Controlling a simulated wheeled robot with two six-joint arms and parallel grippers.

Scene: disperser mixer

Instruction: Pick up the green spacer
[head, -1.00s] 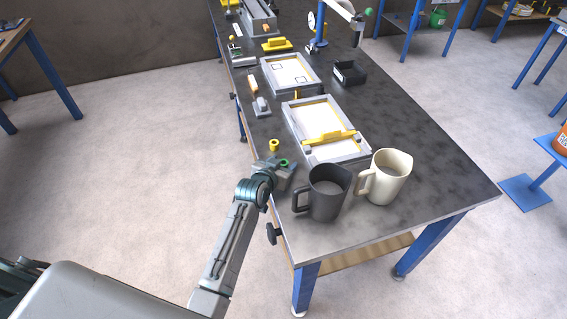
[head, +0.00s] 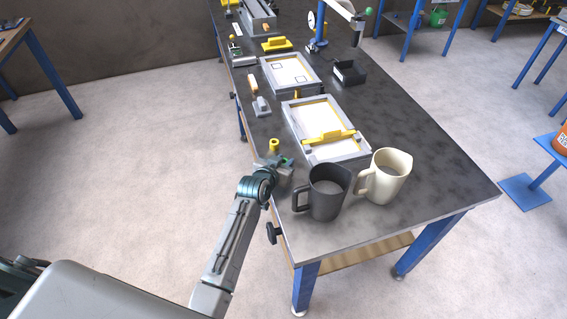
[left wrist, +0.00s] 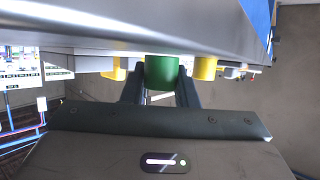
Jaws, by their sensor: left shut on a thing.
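The green spacer (head: 288,161) is a small green ring at the table's left edge, left of and behind the dark mug. My left gripper (head: 283,166) is at the spacer, with its arm reaching in from the lower left. In the left wrist view the green spacer (left wrist: 161,72) sits between the two dark fingers (left wrist: 161,90), which are shut on it. The gripper partly hides the spacer in the head view; I cannot tell whether it is clear of the table. My right gripper is not in view.
A yellow spacer (head: 274,145) stands just behind the gripper. A dark mug (head: 323,192) and a cream mug (head: 385,176) stand to the right. A grey frame with a yellow bar (head: 328,137) lies behind them. The table's front right (head: 440,190) is clear.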

